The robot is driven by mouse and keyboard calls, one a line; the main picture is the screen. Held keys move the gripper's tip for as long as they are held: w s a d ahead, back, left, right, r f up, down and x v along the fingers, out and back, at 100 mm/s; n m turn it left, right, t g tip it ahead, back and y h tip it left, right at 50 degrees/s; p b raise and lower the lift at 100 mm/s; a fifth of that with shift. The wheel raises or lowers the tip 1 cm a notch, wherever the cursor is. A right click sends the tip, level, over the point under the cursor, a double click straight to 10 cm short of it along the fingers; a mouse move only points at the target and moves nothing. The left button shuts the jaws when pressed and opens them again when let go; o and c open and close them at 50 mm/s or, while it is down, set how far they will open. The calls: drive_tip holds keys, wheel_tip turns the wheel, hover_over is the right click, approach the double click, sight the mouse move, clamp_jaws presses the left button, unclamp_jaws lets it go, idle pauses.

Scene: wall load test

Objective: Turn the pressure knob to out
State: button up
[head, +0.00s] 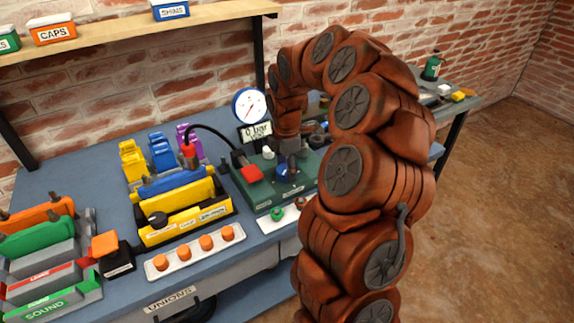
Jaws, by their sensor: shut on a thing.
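My gripper (289,158) points down over the green panel (258,193) on the bench. It is shut on a blue knob (283,173) that stands up from this panel. The fingertips are small and dark here, and my arm hides part of the panel's right side. Small labels sit along the panel's front edge, too small to read, so I cannot tell which setting the knob is at. A round white gauge (250,106) with a red needle stands behind the panel, above a small sign (255,133).
A white strip with orange buttons (195,252) lies in front. A brick wall and shelf (120,35) stand behind.

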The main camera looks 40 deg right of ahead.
sight(286, 169)
drive_tip(key=n+p, duration=0.2)
drive_tip(key=n, duration=0.3)
drive_tip(key=shift+a+n, duration=0.1)
drive_tip(key=shift+n, duration=0.2)
drive_tip(key=n+p, duration=0.2)
drive_tip(key=n, duration=0.2)
drive_tip(key=shift+n, duration=0.3)
drive_tip(key=o, duration=1.2)
drive_tip(key=shift+c, duration=0.2)
wheel_tip(286, 169, up, 12)
idle(0.4)
